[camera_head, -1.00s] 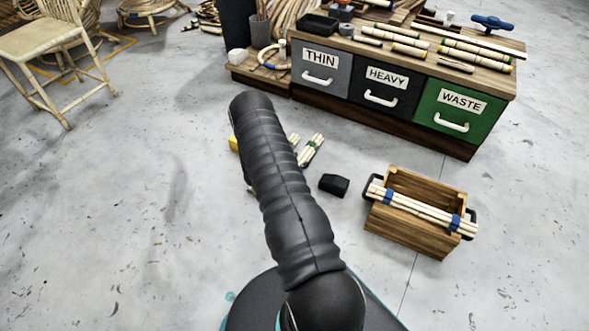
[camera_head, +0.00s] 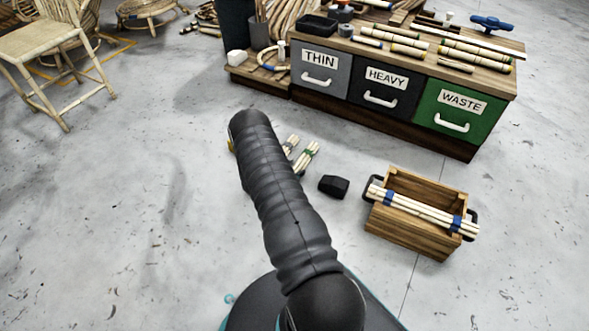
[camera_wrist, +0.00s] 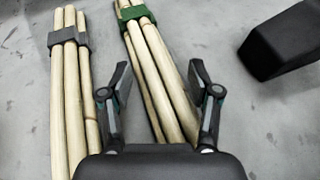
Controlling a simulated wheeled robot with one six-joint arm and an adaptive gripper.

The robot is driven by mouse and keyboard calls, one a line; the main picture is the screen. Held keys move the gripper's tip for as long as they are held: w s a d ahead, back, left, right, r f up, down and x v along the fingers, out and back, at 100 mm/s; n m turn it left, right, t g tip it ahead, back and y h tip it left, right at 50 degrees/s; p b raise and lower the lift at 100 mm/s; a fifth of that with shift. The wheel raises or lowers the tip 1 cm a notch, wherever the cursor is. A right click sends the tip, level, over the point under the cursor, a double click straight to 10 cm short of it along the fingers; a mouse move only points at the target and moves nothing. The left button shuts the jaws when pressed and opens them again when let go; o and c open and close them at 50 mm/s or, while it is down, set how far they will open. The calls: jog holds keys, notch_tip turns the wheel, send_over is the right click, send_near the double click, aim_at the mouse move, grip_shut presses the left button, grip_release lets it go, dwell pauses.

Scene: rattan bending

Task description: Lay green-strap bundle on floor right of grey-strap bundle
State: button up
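The green-strap bundle (camera_head: 308,156) of pale canes lies on the floor beyond my arm. In the wrist view the green-strap bundle (camera_wrist: 150,62) runs between the two fingers of my gripper (camera_wrist: 160,88), which stand apart with gaps to the canes. The grey-strap bundle (camera_wrist: 67,90) lies to its left on the floor, with clear floor between the two straps. In the head view the grey-strap bundle (camera_head: 291,142) is partly hidden by my arm. My gripper itself is hidden behind the arm in that view.
A black block (camera_head: 334,186) lies on the floor right of the green-strap bundle; it also shows in the wrist view (camera_wrist: 285,40). A wooden crate (camera_head: 408,238) with a blue-strapped bundle (camera_head: 420,208) across it stands farther right. A drawer bench (camera_head: 400,128) stands behind.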

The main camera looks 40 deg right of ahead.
jog(key=shift+o, duration=0.8)
